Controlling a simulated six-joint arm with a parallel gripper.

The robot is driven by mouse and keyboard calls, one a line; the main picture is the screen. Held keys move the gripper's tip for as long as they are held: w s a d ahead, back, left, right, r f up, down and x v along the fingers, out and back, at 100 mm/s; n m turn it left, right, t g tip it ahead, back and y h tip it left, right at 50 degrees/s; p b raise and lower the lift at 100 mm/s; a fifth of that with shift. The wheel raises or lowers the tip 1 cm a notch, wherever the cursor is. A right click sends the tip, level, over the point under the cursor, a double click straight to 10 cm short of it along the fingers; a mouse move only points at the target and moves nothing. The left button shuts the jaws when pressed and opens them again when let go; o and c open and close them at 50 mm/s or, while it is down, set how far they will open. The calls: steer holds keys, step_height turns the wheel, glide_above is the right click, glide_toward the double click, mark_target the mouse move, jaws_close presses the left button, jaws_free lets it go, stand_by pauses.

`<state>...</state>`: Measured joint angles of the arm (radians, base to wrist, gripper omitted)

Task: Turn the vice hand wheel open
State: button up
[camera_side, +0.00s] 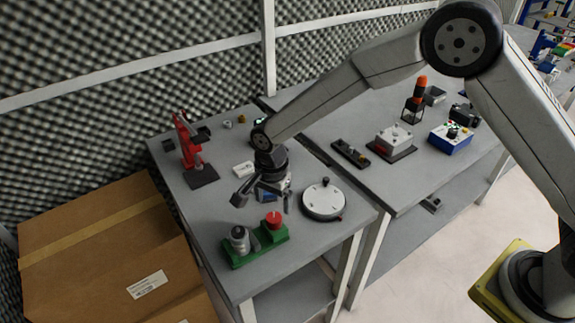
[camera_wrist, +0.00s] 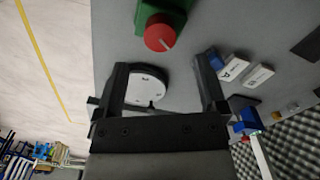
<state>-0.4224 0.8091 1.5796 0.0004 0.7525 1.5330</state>
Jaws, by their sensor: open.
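A green block (camera_side: 250,250) near the front of the bench carries a grey cylinder (camera_side: 239,235) and a red round knob (camera_side: 273,220). A pale round disc (camera_side: 324,199) with a small black upright knob lies to its right. I cannot tell for sure which of these is the vice hand wheel. My gripper (camera_side: 263,203) is open and empty, above the bench behind the green block. In the wrist view, the red knob (camera_wrist: 160,33), with a pale line on it, lies beyond my open fingertips (camera_wrist: 162,68). The disc (camera_wrist: 147,85) shows between the fingers, partly hidden by the left one.
A red press (camera_side: 187,143) stands at the bench's back left. Small blocks lie near my gripper, including a white one (camera_side: 243,169). A second bench at the right holds a blue box (camera_side: 450,139) and a white-topped device (camera_side: 392,140). Cardboard boxes (camera_side: 100,250) stand left of the bench.

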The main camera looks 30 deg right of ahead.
mark_target(274, 218)
steer(key=shift+f, duration=2.9)
jaws_close()
